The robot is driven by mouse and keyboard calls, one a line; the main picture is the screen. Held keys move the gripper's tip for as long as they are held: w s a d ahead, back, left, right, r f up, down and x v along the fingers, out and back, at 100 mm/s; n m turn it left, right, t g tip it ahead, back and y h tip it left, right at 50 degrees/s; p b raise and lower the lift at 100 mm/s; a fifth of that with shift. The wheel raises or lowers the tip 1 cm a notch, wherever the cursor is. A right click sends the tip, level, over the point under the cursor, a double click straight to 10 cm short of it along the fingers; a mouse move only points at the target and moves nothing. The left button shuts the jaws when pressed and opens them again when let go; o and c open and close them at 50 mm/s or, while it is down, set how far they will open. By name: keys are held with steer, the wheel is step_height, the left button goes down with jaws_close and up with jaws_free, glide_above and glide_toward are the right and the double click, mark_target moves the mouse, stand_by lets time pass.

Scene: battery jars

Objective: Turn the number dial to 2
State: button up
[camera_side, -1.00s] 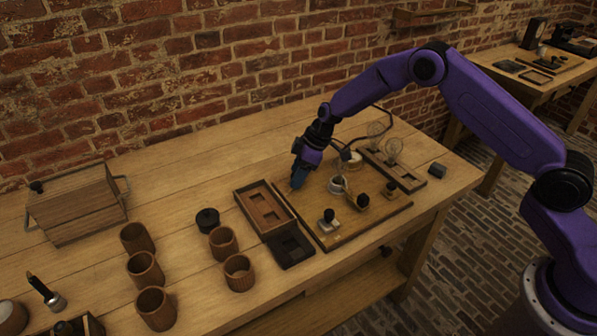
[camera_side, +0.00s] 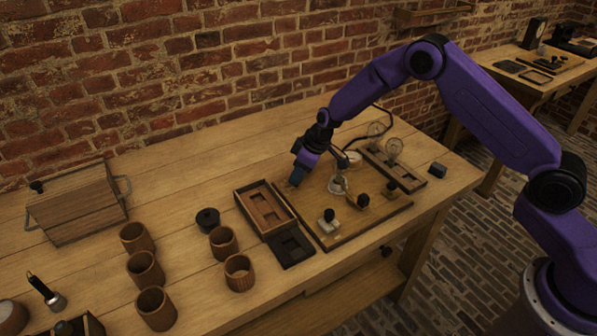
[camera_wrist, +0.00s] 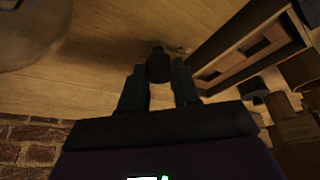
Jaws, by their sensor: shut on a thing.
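My gripper (camera_side: 296,181) points down at the back left part of the wooden board (camera_side: 325,236) in the side view. In the wrist view my gripper (camera_wrist: 158,82) has its two fingers on either side of a small dark brown knob (camera_wrist: 158,64), shut on it. The knob is hidden behind the fingers in the side view. No numbers can be read in either view, so I cannot tell the dial's setting.
A wooden tray (camera_side: 246,195) lies just left of the board. Small dark-knobbed fittings (camera_side: 329,214) stand on the board's front part. Glass bulbs (camera_side: 393,147) stand at the back right. Several brown cups (camera_side: 223,241) are farther left. Bare table lies behind the tray.

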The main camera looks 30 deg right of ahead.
steer(key=m+h, duration=0.1)
steer(key=m, duration=0.3)
steer(key=shift+s+a+m+t+h, duration=0.15)
steer(key=shift+m+t+h, duration=0.25)
steer(key=shift+a+m+h, duration=0.1)
steer(key=shift+m+h, duration=0.5)
steer(key=shift+m, duration=1.5)
steer(key=o, duration=1.1)
steer(key=shift+c, duration=0.2)
steer(key=shift+r, duration=0.1)
